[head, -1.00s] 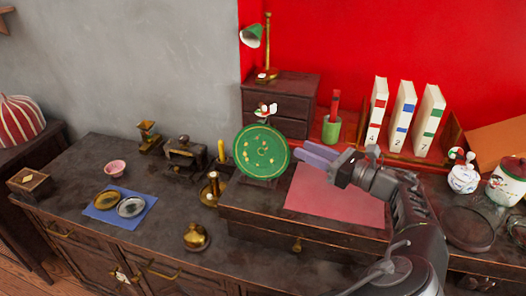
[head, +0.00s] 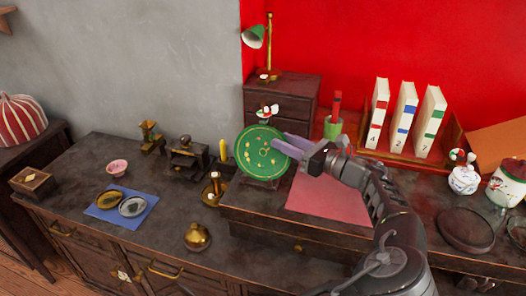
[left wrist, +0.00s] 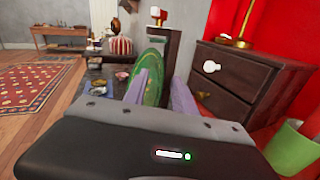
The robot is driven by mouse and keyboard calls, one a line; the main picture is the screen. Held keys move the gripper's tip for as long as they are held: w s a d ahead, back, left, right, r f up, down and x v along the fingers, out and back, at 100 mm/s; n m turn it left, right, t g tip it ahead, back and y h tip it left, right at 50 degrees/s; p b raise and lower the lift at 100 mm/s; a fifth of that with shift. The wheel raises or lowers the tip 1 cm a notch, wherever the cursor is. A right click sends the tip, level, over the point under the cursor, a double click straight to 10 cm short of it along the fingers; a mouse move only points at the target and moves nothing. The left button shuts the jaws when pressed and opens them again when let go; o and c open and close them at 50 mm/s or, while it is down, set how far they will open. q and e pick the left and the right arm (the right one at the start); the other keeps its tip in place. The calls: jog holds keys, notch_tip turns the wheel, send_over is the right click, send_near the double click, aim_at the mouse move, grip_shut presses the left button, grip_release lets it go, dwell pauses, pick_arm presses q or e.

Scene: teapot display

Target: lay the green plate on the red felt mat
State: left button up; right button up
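The green plate (head: 262,151), with gold and red spots, stands nearly upright on the left end of the raised wooden chest, facing me. It shows almost edge-on in the left wrist view (left wrist: 153,62). My left gripper (head: 287,146) is at the plate's right edge, its purple fingers pointing left. In the left wrist view my fingers (left wrist: 158,98) are apart, with the plate's edge between or just beyond them; contact is unclear. The red felt mat (head: 330,203) lies flat and bare on the chest, right of the plate, partly hidden by my arm. My right gripper is not seen.
A small drawer cabinet (head: 282,95) with a green lamp (head: 255,38) stands behind the plate. A green cup (head: 332,128) and numbered books (head: 403,118) stand behind the mat. A candlestick (head: 213,190) is left of the chest. Jars (head: 464,180) stand at right.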

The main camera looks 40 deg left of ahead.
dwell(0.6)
pick_arm(q)
grip_shut()
dwell(1.2)
